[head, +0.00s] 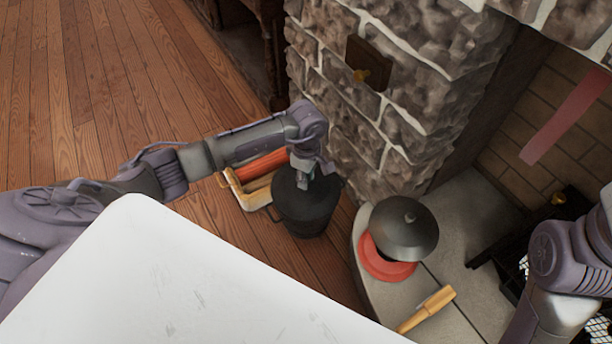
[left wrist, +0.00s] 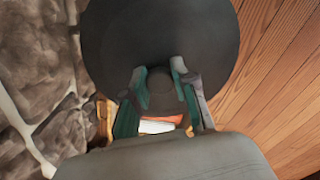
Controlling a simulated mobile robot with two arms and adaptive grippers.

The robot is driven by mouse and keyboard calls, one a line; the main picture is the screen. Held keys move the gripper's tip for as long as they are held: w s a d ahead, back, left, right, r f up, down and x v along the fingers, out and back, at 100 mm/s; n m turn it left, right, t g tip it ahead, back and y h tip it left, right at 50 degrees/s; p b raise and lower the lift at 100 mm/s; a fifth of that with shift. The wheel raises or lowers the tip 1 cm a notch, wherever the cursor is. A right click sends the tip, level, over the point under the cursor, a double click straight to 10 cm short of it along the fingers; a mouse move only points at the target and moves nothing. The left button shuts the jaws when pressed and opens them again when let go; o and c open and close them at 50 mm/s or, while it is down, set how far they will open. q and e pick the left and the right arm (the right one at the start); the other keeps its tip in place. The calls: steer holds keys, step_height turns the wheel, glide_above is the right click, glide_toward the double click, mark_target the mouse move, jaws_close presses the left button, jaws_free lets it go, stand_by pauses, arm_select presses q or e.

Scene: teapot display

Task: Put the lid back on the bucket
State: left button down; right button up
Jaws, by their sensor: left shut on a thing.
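The dark bucket (head: 304,222) stands on the wooden floor beside the stone pillar. Its dark round lid (head: 287,187) is at the bucket's mouth; I cannot tell whether it is fully seated or slightly above the rim. My left gripper (head: 304,174) reaches down over the lid from above. In the left wrist view the lid (left wrist: 205,40) fills the upper middle, and the fingers of my left gripper (left wrist: 160,82) are on both sides of its knob (left wrist: 159,79), shut on it. The lid hides the bucket there. My right arm shows at the right edge, but its gripper is out of view.
A wooden holder with red and tan pieces (head: 250,176) stands close left of the bucket. On the hearth (head: 380,298) are a dark domed lid (head: 404,229), a red round piece (head: 383,267) and a wooden-handled tool (head: 428,308). The stone pillar (head: 345,130) stands close behind. Floor at left is clear.

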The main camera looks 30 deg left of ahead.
arm_select(q)
steer(key=c, duration=0.8)
jaws_free()
steer(key=shift+c, duration=0.2)
steer(key=o, duration=0.5)
steer(key=shift+r, duration=0.1)
